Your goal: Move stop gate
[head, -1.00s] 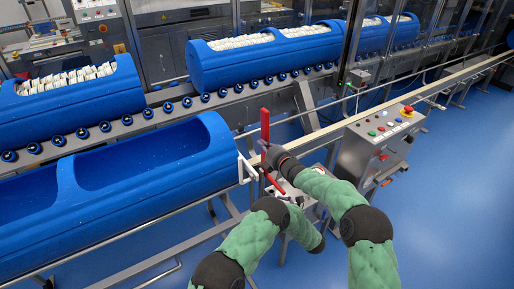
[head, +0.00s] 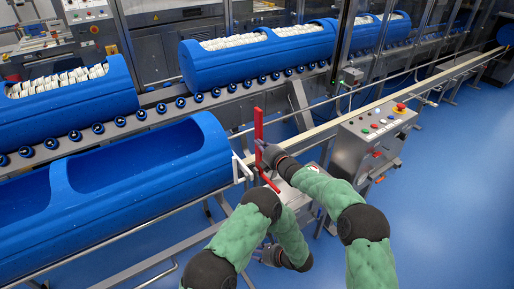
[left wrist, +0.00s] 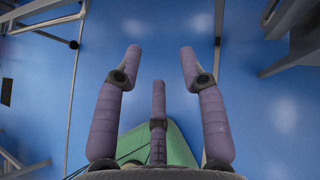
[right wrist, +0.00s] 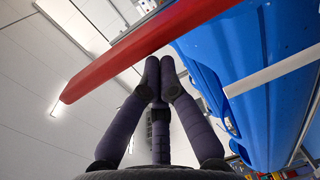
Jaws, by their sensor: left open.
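The stop gate shows as a red upright bar (head: 258,125) with a lower red part (head: 268,181), next to a white bracket (head: 241,166) at the right end of the near blue tub carrier (head: 205,150). My right gripper (head: 268,153) is at the red bar. In the right wrist view its dark fingertips (right wrist: 159,64) are drawn together at the lower edge of the red bar (right wrist: 120,60), and I see no bar between them. My left gripper (head: 264,256) is low, below the gate and apart from it. Its fingers (left wrist: 158,65) are spread and empty over blue floor.
A control box (head: 372,135) with buttons and a red knob stands right of the gate. A long rail (head: 440,85) runs to the upper right. Filled blue tub carriers (head: 240,72) sit on a roller conveyor behind. The blue floor (head: 460,200) at right is clear.

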